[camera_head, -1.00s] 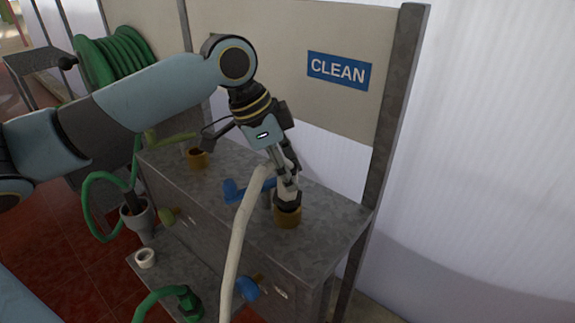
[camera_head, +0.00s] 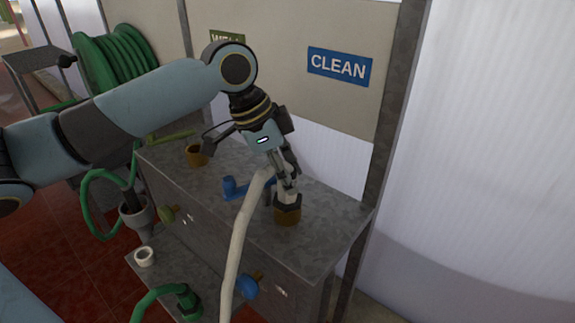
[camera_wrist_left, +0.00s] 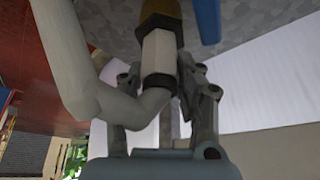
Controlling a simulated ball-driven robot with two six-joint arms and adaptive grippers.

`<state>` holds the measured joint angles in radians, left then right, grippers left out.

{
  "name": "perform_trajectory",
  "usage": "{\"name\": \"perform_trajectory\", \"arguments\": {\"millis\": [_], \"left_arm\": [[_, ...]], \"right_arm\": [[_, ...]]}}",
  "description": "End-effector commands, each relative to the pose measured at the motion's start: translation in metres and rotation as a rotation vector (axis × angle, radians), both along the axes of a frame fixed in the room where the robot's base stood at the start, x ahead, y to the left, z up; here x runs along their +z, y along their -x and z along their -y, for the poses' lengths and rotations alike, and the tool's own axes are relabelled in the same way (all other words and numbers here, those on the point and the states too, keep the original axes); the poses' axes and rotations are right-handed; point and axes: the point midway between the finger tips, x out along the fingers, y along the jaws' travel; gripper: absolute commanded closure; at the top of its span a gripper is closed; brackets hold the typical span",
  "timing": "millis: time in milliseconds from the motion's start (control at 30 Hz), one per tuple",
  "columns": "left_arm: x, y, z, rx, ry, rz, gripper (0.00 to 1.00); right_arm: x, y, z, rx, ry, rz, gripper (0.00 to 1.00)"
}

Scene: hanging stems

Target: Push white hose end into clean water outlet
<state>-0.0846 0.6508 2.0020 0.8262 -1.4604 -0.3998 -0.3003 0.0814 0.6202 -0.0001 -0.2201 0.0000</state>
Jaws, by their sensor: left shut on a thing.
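The white hose (camera_head: 238,245) rises from below and bends over at the top into its end, which points down. My left gripper (camera_head: 287,186) is shut on the hose end, above the clean water outlet. The outlet is a brass ring (camera_head: 287,215) on the grey bench, near the blue CLEAN sign (camera_head: 339,67). The dark collar of the hose end meets the brass outlet. In the left wrist view the white hose end (camera_wrist_left: 158,52) reaches the brass outlet (camera_wrist_left: 160,10) in line with it; how deep it sits is hidden. My right gripper is not in view.
A blue lever (camera_head: 245,188) stands beside the outlet. A second brass outlet (camera_head: 196,156) is farther left, near a green sign. A blue valve knob (camera_head: 247,287) is on the bench front. Green hoses (camera_head: 100,205) hang at the left. A metal post (camera_head: 395,110) stands at right.

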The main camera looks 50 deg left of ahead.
Motion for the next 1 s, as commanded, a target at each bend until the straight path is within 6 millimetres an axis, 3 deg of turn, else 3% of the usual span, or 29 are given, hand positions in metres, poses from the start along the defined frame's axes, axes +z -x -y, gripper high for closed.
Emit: {"name": "perform_trajectory", "arguments": {"millis": [333, 367, 567, 833, 1000], "left_arm": [[-0.002, 0.0, 0.0, 0.0, 0.0, 0.0, 0.99], [-0.002, 0.0, 0.0, 0.0, 0.0, 0.0, 0.64], [-0.002, 0.0, 0.0, 0.0, 0.0, 0.0, 0.4], [-0.001, 0.0, -0.001, 0.0, -0.001, -0.001, 0.4], [0.015, 0.005, -0.006, -0.002, -0.006, 0.001, 0.4]], "right_arm": [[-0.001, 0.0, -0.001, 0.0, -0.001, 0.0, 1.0], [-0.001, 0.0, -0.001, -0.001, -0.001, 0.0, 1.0], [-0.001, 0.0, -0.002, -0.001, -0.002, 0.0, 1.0], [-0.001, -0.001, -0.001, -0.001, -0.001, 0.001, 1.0], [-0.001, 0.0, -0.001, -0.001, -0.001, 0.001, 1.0]]}}
